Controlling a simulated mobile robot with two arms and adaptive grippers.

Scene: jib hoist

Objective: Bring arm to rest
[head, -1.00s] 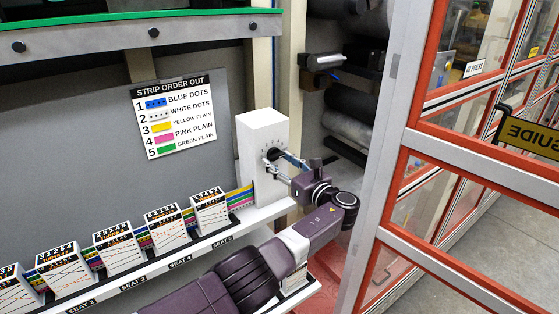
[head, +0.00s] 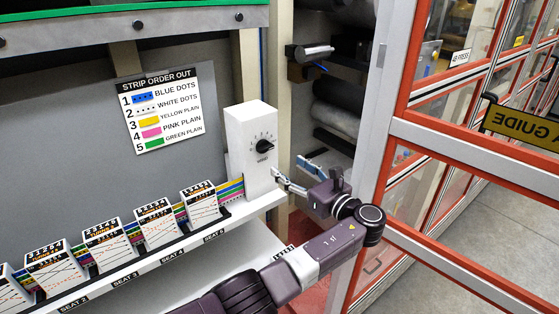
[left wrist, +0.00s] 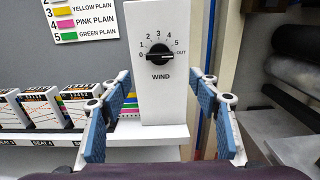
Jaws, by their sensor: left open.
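My left gripper (head: 294,174) is open and empty, in front of and to the right of the white WIND box (head: 250,172). In the left wrist view its two blue-padded fingers (left wrist: 158,92) stand apart, with the box seen between them. The black knob (left wrist: 160,54) on the box lies about level, along the line between 0 and OUT; which end is the pointer I cannot tell. The same knob shows free of the fingers in the head view (head: 265,146). My left arm comes in from the bottom. My right gripper is not in view.
A white shelf (head: 150,262) carries several numbered cards (head: 198,203) with coloured strips running to the box. A strip-order sign (head: 160,108) hangs behind. A red-and-grey framed glass partition (head: 470,160) stands close to the right of my arm.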

